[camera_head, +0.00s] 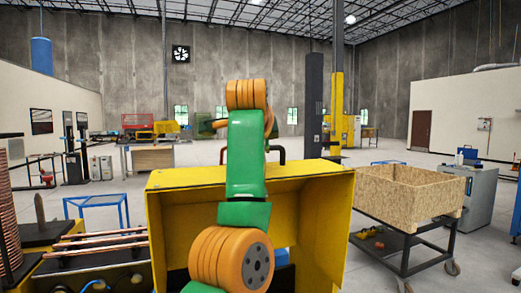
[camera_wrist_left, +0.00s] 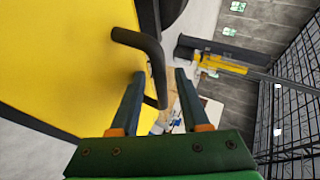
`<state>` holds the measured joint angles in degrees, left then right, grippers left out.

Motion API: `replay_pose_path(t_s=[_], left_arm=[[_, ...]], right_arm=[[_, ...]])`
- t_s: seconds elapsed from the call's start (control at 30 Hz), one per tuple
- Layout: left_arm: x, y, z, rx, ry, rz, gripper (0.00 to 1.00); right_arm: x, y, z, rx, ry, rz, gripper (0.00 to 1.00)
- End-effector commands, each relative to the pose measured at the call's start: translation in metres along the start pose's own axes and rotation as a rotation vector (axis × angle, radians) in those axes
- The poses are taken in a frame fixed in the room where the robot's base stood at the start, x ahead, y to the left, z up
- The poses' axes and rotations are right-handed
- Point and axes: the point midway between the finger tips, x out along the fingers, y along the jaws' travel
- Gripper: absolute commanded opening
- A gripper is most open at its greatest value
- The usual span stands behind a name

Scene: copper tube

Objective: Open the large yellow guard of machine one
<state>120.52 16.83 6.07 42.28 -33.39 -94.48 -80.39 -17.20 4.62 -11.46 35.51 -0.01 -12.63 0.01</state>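The large yellow guard (camera_head: 325,215) stands in the middle of the head view as a box-like cover with its hollow side towards me. Its yellow panel (camera_wrist_left: 70,60) fills the left of the left wrist view. A dark bent handle (camera_wrist_left: 152,55) stands out from this panel, and part of a handle (camera_head: 282,154) shows beyond the guard's top edge in the head view. My left gripper (camera_wrist_left: 160,74) is open, with its fingers apart on either side of the handle's bent end; contact cannot be told. My green and orange arm hides the gripper in the head view. My right gripper is out of view.
Copper tubes (camera_head: 98,240) lie at the left beside the guard, near a coil stack (camera_head: 9,210). A wooden crate (camera_head: 410,190) on a dark cart (camera_head: 400,246) stands close on the right. A grey cabinet (camera_head: 480,200) is behind it. Open floor lies beyond.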

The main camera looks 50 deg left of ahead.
Motion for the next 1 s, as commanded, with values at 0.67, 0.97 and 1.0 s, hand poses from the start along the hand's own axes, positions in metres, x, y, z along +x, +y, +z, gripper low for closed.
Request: replay_pose_path(t_s=[0.67, 0.97, 1.0], left_arm=[[-0.071, 0.001, 0.000, 0.000, 0.001, -0.001, 0.47], [-0.072, 0.000, 0.000, 0.000, 0.000, 0.000, 0.47], [-0.072, 0.000, 0.000, 0.000, 0.000, 0.000, 0.47]], right_arm=[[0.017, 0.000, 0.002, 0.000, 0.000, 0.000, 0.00], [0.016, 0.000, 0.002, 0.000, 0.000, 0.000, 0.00], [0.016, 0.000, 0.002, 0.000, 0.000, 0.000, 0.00]])
